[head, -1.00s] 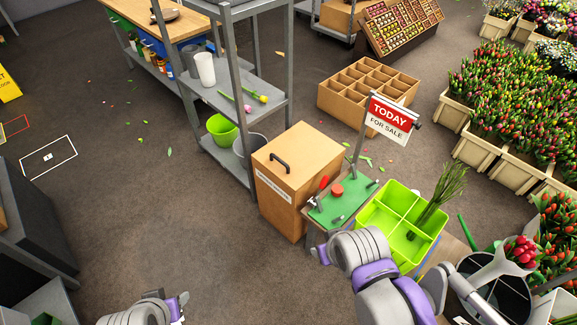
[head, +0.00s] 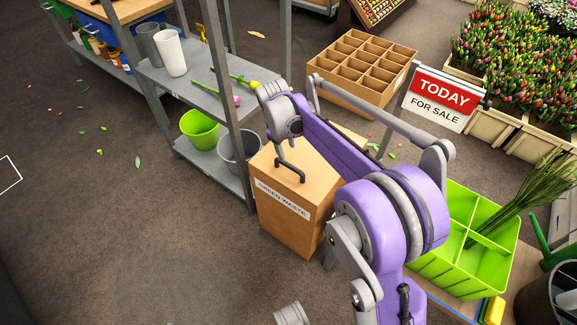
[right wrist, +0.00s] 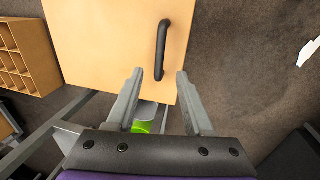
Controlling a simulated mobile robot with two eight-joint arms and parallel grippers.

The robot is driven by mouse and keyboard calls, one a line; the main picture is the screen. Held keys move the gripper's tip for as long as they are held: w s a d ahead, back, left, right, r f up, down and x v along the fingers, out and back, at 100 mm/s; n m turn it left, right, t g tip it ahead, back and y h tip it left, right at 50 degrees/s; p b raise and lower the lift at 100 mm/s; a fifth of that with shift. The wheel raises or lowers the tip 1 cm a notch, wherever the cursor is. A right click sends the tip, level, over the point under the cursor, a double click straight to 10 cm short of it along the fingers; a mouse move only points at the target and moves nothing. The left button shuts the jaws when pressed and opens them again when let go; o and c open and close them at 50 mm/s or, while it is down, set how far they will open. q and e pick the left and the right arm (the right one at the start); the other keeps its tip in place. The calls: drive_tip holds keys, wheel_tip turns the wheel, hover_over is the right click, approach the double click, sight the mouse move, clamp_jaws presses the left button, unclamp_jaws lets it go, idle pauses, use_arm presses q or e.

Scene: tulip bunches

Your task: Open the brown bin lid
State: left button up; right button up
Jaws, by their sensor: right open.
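The brown bin (head: 285,225) stands on the floor in the head view, labelled "GREEN WASTE". Its lid (head: 266,158) lies flat and shut, with a dark bar handle (head: 290,172) on top. My right arm reaches over the bin and hides part of the lid. My right gripper (head: 284,152) points down just above the handle. In the right wrist view the right gripper (right wrist: 159,76) is open, and the near end of the handle (right wrist: 162,48) appears between its fingertips, with the lid (right wrist: 105,40) behind. I cannot tell whether they touch. My left gripper does not show.
A grey metal shelf (head: 190,85) stands close to the bin's left, holding cups, tulips and a green pot (head: 200,128). A green divided crate (head: 480,245) and a sale sign (head: 442,98) are at the right. The floor (head: 130,240) at front left is clear.

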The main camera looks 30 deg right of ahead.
sight(290, 165)
drive_tip(key=f, duration=0.3)
drive_tip(key=d+f+b, duration=0.1)
drive_tip(key=f, duration=0.2)
drive_tip(key=f+b, duration=0.1)
drive_tip(key=f, duration=0.2)
drive_tip(key=shift+w+d+f, duration=0.3)
drive_tip(key=shift+w+d, duration=0.05)
drive_tip(key=shift+d, duration=0.05)
clamp_jaws()
idle(0.9)
